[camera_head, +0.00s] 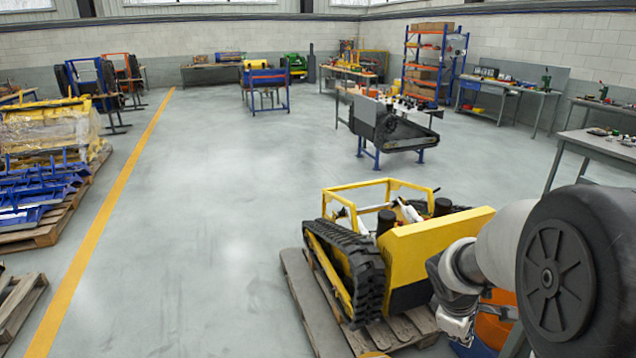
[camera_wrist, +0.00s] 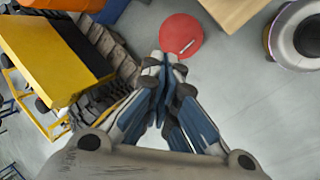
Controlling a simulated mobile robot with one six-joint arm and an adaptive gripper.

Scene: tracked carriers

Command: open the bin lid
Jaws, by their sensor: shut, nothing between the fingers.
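A round red lid (camera_wrist: 186,30) with a small pale bar-like handle (camera_wrist: 188,46) shows from above at the top middle of the wrist view. It lies flat, and the bin body under it is hidden from this angle. My gripper (camera_wrist: 165,62) is shut and empty. Its fingertips appear just below and left of the lid's edge in the picture; I cannot tell the height gap. In the head view my gripper (camera_head: 456,328) hangs at the lower right beside the yellow carrier. An orange surface (camera_head: 497,326) shows partly behind my arm there; I cannot tell whether it is the bin.
A yellow tracked carrier (camera_head: 425,250) stands on a wooden pallet (camera_head: 300,285) close left of my gripper; it also shows in the wrist view (camera_wrist: 50,55). A wood-coloured top (camera_wrist: 228,10) lies right of the lid. Open grey floor (camera_head: 220,200) spreads left of the pallet.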

